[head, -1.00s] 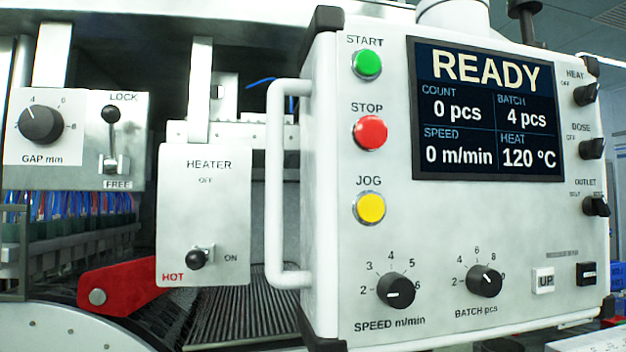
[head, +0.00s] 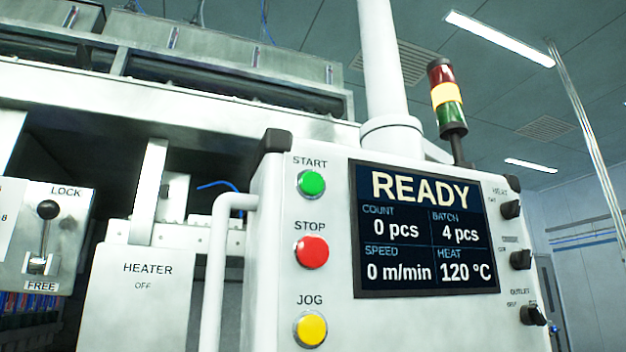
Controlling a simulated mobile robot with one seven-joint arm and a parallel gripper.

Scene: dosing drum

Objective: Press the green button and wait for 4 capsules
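The green START button (head: 311,184) is at the top left of the white control panel (head: 272,270) in the head view. Nothing covers it. The screen (head: 427,230) right of the buttons reads READY, count 0 pcs, batch 4 pcs, speed 0 m/min and heat 120 °C. No capsules can be seen. My gripper is not in view.
Below START are the red STOP button (head: 311,252) and the yellow JOG button (head: 310,329). A white handle (head: 212,270) sticks out at the panel's left. The heater box (head: 140,300) and LOCK lever (head: 44,235) are farther left. A signal tower (head: 447,98) shows its amber section bright.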

